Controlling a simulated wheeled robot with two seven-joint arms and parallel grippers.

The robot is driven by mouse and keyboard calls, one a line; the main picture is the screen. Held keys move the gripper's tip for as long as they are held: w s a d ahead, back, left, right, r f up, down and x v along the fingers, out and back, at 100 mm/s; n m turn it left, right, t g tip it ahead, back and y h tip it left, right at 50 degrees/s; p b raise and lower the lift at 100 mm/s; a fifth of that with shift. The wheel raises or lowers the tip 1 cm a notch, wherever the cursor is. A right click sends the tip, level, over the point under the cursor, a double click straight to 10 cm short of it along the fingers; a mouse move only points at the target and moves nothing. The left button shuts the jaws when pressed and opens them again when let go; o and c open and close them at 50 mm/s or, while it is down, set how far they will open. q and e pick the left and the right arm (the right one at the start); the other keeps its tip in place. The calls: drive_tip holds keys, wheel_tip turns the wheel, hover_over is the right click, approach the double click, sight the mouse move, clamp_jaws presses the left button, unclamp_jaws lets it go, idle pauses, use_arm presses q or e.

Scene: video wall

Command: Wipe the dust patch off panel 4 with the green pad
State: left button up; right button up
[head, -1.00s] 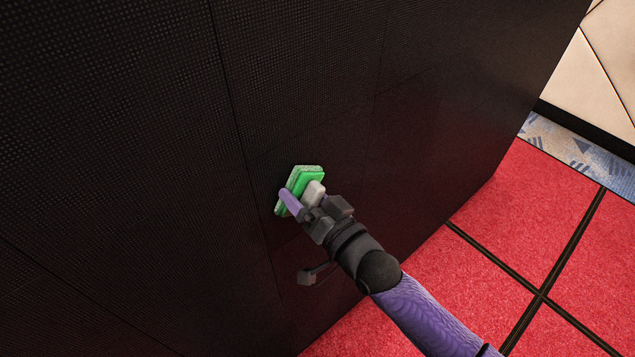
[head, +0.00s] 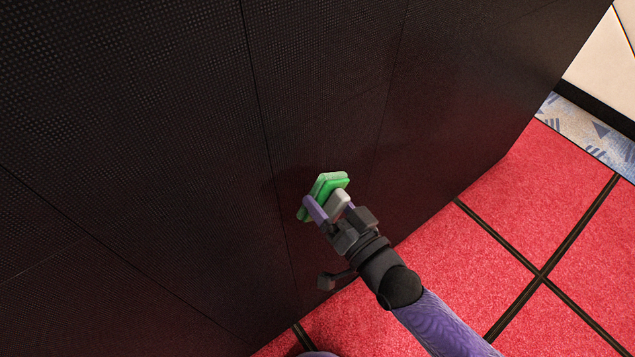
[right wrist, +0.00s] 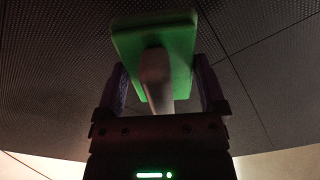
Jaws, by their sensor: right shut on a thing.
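The green pad (head: 325,190) is a two-tone green block with a pale grey handle (head: 339,203). My right gripper (head: 333,206) is shut on this handle, its purple fingers on either side. The right wrist view shows the pad (right wrist: 155,42) ahead of the fingers, with the handle (right wrist: 156,75) between them. The pad is in front of the dark video wall (head: 190,110), close to it; I cannot tell whether it touches. No panel number shows, so I cannot tell which panel is 4. I see no clear dust patch. My left gripper is out of view.
Thin seams divide the wall into large panels. Red carpet (head: 560,215) with black strips (head: 545,275) lies along the wall's foot. A blue-grey patterned floor (head: 590,135) and a pale wall (head: 605,65) are at the upper right.

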sight(339, 215)
drive_tip(key=shift+s+d, duration=0.1)
drive_tip(key=shift+s, duration=0.05)
drive_tip(key=shift+p+v, duration=0.6)
drive_tip(key=shift+v, duration=0.8)
